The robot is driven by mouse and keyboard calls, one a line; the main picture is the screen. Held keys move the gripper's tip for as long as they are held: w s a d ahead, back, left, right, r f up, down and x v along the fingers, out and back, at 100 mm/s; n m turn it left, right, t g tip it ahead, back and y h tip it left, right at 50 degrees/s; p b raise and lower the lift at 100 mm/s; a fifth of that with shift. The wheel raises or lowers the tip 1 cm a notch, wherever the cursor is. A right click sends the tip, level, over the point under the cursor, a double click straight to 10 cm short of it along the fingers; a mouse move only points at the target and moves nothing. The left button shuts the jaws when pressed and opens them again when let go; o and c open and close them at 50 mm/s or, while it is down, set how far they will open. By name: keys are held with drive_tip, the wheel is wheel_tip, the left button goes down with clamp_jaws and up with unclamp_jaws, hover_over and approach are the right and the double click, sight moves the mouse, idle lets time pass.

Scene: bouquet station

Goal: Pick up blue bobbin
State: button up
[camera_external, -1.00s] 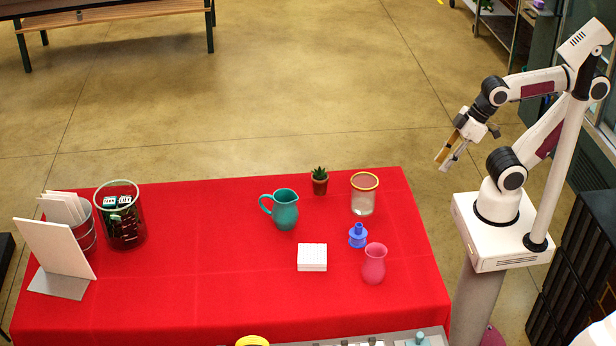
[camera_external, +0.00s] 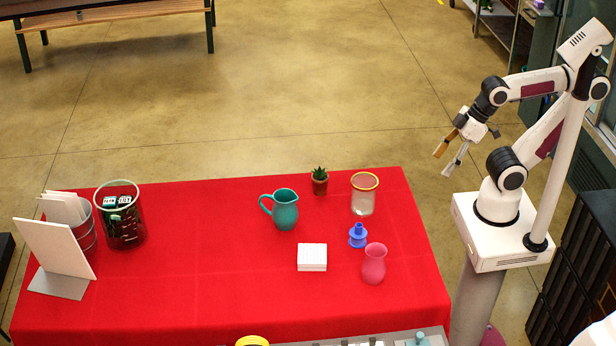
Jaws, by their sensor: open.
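The blue bobbin (camera_external: 358,236) stands upright on the red table at its right part, just behind and left of the pink vase (camera_external: 374,263). My gripper (camera_external: 443,165) is open and empty. It hangs in the air beyond the table's right edge, above and to the right of the bobbin and well apart from it. Nothing hides the bobbin.
A glass jar with a yellow rim (camera_external: 364,194) stands behind the bobbin, and a white stack (camera_external: 312,257) lies to its left. A teal pitcher (camera_external: 285,210) and a small potted plant (camera_external: 320,181) stand farther back. The red table (camera_external: 205,250) is clear at centre left.

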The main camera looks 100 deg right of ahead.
drive_tip(key=w+a+r+m+t+y, duration=0.2)
drive_tip(key=w+a+r+t, duration=0.1)
drive_tip(key=w+a, duration=0.85)
drive_tip(key=w+a+r+m+t+y, duration=0.3)
drive_tip(key=w+a, duration=0.5)
drive_tip(key=w, duration=0.6)
drive_tip(key=m+g+h, duration=0.2)
drive_tip(key=m+h, duration=0.3)
drive_tip(key=h, duration=0.9)
approach(361, 234)
drive_tip(key=shift+s+d+r, duration=0.15)
drive_tip(key=shift+d+r, duration=0.15)
drive_tip(key=shift+d, duration=0.5)
drive_tip(key=shift+s+a+f+n+t, duration=0.15)
drive_tip(key=shift+a+f+n+t, duration=0.25)
drive_tip(key=shift+a+n, duration=0.5)
drive_tip(key=shift+d, duration=0.2)
drive_tip(key=shift+x, duration=3.35)
